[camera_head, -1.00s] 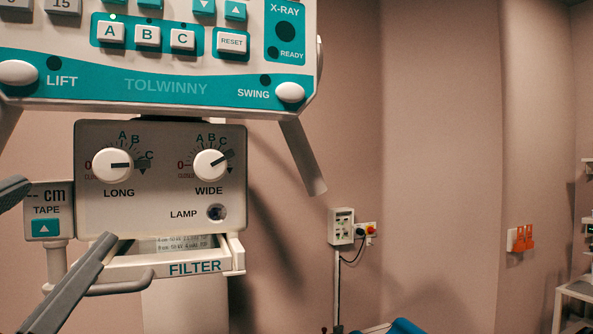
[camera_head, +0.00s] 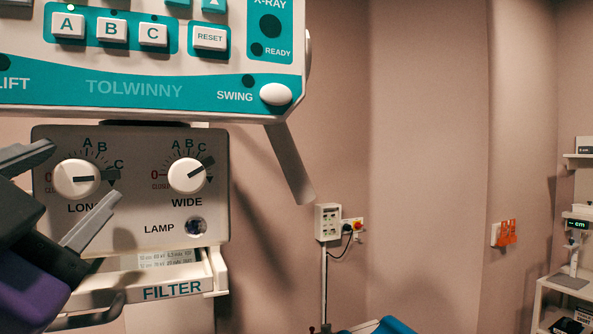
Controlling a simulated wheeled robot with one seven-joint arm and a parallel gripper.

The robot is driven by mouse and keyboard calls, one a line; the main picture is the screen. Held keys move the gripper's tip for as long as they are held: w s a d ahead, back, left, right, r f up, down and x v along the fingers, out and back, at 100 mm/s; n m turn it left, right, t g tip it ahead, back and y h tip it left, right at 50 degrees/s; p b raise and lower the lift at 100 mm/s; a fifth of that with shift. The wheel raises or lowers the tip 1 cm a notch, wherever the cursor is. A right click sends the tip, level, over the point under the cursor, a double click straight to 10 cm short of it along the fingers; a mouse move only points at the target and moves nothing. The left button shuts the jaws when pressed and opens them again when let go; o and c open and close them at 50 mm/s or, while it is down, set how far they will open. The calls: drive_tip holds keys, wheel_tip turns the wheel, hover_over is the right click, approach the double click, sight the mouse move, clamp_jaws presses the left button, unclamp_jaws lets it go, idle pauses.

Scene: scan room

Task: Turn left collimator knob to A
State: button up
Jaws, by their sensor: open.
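The left collimator knob, labelled LONG (camera_head: 76,179), is a round white dial on the grey-white collimator box (camera_head: 135,215). Its dark pointer lies level and points right, past C on the A-B-C scale. The right knob, WIDE (camera_head: 187,176), points up and right, near C. My gripper (camera_head: 72,192) comes in from the lower left with its two grey fingers spread. In the picture one finger lies up and left of the LONG knob and the other below and right of it. The fingers look open and empty; I cannot tell whether they touch the knob.
Above the box hangs the teal and white control panel (camera_head: 134,87) with A, B, C and RESET buttons. A LAMP button (camera_head: 196,226) sits below WIDE. The FILTER tray (camera_head: 170,290) juts out underneath. A wall switch box (camera_head: 328,222) and shelves stand to the right.

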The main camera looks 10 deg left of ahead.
drive_tip(key=shift+w, duration=0.1)
clamp_jaws()
drive_tip(key=shift+n, duration=0.4)
drive_tip(key=n+y, duration=0.1)
drive_tip(key=n, duration=0.1)
drive_tip(key=n+y, duration=0.1)
drive_tip(key=n, duration=0.1)
drive_tip(key=shift+w+d+n+y+p, duration=0.1)
drive_tip(key=shift+n+y+p, duration=0.2)
drive_tip(key=shift+n+p, duration=0.1)
drive_tip(key=n+g+y+p, duration=0.1)
drive_tip(key=n, duration=0.1)
drive_tip(key=n+y+p, duration=0.1)
drive_tip(key=n, duration=0.2)
drive_tip(key=shift+r+g, duration=0.15)
drive_tip(key=shift+g, duration=0.25)
drive_tip(key=n+g+y+p, duration=0.1)
drive_tip(key=n+p, duration=0.1)
drive_tip(key=n, duration=0.1)
drive_tip(key=n+g+y+p, duration=0.1)
drive_tip(key=n, duration=0.3)
drive_tip(key=shift+d+n+y+p, duration=0.1)
drive_tip(key=shift+n+y+p, duration=0.2)
drive_tip(key=shift+y+p, duration=0.1)
drive_tip(key=shift+n+g+y+p, duration=0.4)
drive_tip(key=shift+n+g+p, duration=0.5)
drive_tip(key=shift+n, duration=1)
